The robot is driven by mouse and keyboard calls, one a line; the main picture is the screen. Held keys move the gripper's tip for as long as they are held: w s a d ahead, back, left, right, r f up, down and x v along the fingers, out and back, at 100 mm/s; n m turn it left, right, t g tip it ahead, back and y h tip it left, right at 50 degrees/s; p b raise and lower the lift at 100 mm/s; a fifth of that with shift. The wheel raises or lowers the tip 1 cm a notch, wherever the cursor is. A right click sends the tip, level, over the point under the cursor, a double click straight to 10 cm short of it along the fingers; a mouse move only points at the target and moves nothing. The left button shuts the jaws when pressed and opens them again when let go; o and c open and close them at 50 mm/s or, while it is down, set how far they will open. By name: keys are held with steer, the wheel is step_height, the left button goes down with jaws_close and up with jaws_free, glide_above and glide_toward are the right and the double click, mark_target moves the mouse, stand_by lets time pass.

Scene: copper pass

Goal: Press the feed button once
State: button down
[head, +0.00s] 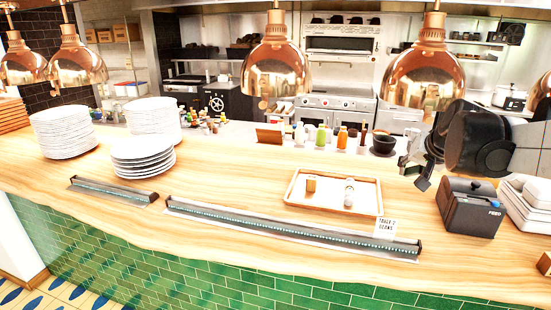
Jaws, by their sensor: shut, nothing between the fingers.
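A dark box labelled FEED (468,214) stands on the wooden counter at the right of the head view. It looks like a ticket printer, with the white label on its front at the upper right. My dark arm links hang above and behind the box.
White stacked dishes (525,205) stand close on the box's right. Copper lamps (421,75) hang above. The counter before the box is clear.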

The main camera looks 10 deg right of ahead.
steer(key=d+r+m+p, duration=0.1)
steer(key=d+m, duration=0.2)
steer(key=d, duration=1.2)
steer(key=m+h+p, duration=0.2)
steer(key=m, duration=0.2)
glide_above(497, 203)
steer(key=shift+f, duration=0.25)
steer(key=shift+f, duration=0.1)
steer(key=shift+f+b, duration=2.8)
steer(key=shift+f, duration=1.5)
steer(key=shift+f, duration=0.15)
steer(key=shift+f+b, duration=0.3)
steer(key=shift+b, duration=0.05)
